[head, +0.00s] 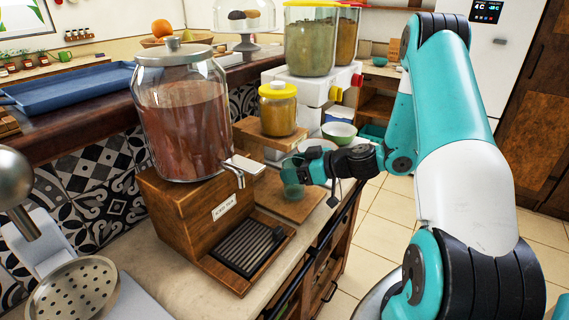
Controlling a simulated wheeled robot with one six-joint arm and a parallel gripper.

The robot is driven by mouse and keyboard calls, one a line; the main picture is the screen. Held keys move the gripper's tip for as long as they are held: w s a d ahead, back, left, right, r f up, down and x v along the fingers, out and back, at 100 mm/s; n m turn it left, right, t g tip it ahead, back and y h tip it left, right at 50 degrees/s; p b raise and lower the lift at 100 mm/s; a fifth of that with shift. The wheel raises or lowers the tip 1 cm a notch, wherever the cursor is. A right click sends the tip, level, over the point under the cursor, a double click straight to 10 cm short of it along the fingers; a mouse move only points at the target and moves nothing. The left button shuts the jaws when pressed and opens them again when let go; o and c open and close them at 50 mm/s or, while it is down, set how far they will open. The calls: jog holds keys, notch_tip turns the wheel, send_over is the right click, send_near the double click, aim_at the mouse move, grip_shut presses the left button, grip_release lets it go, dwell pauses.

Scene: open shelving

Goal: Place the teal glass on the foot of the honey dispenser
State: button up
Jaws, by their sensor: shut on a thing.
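The honey dispenser (183,110) is a large lidded glass jar of brown contents on a wooden base with a small white label. Its foot (218,262) juts out at the front and carries a dark slatted grate (243,247). A tap lever sticks out above the foot. The teal glass (292,188) is see-through and small in the head view. My gripper (297,172) is shut on the glass, to the right of the dispenser and beyond its foot. The glass is over the wooden board; I cannot tell whether it touches it. The fingertips are hard to make out.
A wooden board (285,208) lies behind the dispenser's foot. Beyond it a yellow-lidded jar (278,110) stands on a wooden block, near a green bowl (339,131). A perforated metal tray (72,292) is at front left.

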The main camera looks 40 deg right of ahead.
aim_at(285, 164)
jog(key=w+a, duration=0.1)
jog(key=w, duration=0.1)
jog(key=shift+w+a+r+p, duration=0.15)
jog(key=shift+w+a+p, duration=0.2)
jog(key=shift+p, duration=0.05)
jog(key=shift+s+d+p, duration=0.15)
jog(key=shift+d+p, duration=0.05)
jog(key=shift+p, duration=0.1)
jog(key=shift+f, duration=0.2)
jog(key=shift+f+b, duration=0.25)
jog(key=shift+b, duration=0.1)
jog(key=o, duration=1.1)
jog(key=shift+r, duration=0.1)
jog(key=shift+r+p, duration=0.25)
jog(key=shift+p, duration=0.15)
jog(key=b+v, duration=0.3)
jog(key=v, duration=0.9)
jog(key=shift+b, duration=0.3)
